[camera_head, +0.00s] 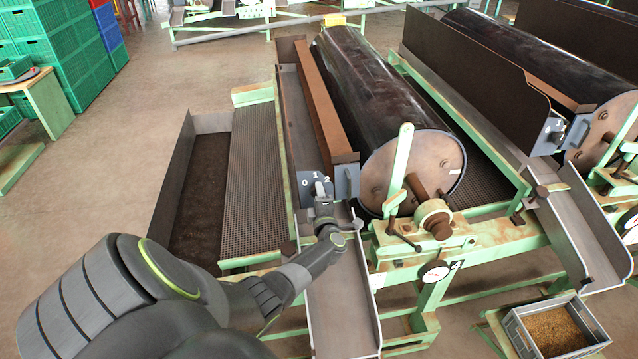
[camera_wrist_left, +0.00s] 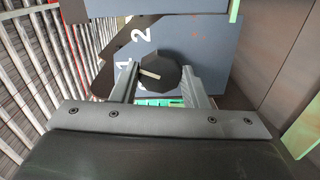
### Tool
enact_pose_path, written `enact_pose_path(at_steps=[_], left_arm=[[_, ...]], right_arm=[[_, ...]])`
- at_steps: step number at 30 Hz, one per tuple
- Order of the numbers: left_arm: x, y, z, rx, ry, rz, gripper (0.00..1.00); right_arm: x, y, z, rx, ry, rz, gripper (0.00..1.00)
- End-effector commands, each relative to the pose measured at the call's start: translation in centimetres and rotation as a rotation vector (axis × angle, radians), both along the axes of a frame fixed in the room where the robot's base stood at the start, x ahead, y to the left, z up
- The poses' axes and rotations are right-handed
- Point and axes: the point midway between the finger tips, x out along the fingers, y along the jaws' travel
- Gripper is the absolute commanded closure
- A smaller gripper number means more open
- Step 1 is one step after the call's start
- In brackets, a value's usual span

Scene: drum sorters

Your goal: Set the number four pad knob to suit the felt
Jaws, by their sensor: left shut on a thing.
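The pad knob (camera_wrist_left: 165,78) is a dark, many-sided knob with a pale pointer line on a blue-grey plate (camera_wrist_left: 215,45) printed with white numbers. In the left wrist view the 1 and 2 show, and the pointer aims left, roughly towards the 1. I cannot identify the felt for certain.
The dark drum (camera_head: 375,85) lies on a green frame, with a brown bar (camera_head: 322,105) along its left. A 4 tag (camera_head: 456,265) sits beside a dial (camera_head: 434,271). A metal chute (camera_head: 340,305) is below my arm. A grain-filled crate (camera_head: 515,325) stands lower right.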

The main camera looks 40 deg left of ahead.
Motion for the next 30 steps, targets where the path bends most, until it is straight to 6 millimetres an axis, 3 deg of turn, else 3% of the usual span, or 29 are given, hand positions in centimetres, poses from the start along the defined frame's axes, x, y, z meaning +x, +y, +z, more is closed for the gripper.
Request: enact_pose_path(at_steps=[15, 30], left_arm=[[0.0, -0.1, 0.0, 0.277, 0.351, -0.002, 0.82], [0.0, -0.1, -0.1, 0.392, 0.494, -0.001, 0.82]], right_arm=[[0.0, -0.1, 2.5, -0.001, -0.001, 0.0, 0.64], [0.0, -0.1, 3.2, -0.001, -0.001, 0.001, 0.64]])
